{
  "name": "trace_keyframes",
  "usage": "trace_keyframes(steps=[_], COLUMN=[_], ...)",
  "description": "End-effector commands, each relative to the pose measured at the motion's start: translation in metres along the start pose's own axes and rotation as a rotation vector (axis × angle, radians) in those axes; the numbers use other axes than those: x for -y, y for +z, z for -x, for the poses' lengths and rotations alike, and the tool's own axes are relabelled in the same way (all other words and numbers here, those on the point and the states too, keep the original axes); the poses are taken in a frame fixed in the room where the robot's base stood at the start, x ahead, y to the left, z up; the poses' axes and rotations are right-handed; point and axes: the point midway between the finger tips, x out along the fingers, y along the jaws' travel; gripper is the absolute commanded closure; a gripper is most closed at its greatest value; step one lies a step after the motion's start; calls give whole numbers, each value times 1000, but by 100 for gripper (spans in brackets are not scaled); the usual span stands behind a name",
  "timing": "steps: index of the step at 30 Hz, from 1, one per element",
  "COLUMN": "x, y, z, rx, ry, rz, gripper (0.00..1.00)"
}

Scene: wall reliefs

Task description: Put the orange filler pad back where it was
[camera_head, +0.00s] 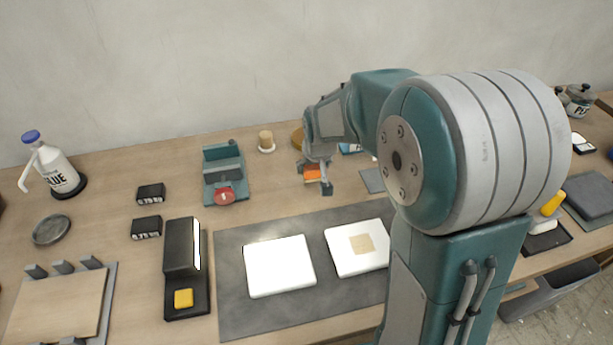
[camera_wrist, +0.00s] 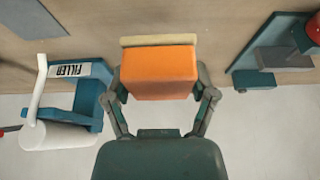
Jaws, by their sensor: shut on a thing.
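The orange filler pad (camera_head: 312,172) is held between the fingers of my gripper (camera_head: 318,183), above the back part of the bench. In the wrist view the orange pad (camera_wrist: 158,74) sits squarely between both fingertips (camera_wrist: 158,88), with a tan strip along its far edge. A teal holder with a white label reading FILLER (camera_wrist: 70,70) stands to the left in the wrist view, apart from the pad. In the head view only a small part of that holder (camera_head: 350,149) shows behind my arm.
A teal vise with a red knob (camera_head: 225,175) stands left of my gripper. A small tan cylinder (camera_head: 266,141) stands on a white disc behind. White panels (camera_head: 280,266) lie on a grey mat (camera_head: 240,310) in front. My arm hides the bench's right middle.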

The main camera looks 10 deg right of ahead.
Motion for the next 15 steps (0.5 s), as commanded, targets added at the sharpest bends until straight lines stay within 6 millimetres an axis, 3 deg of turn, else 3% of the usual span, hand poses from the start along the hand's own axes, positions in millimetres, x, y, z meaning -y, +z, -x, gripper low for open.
trace_keyframes(steps=[7, 15], x=[2, 3], y=[-16, -24], z=[-50, -73], rx=[3, 0], ry=[0, 0], rz=[0, 0], gripper=[71, 71])
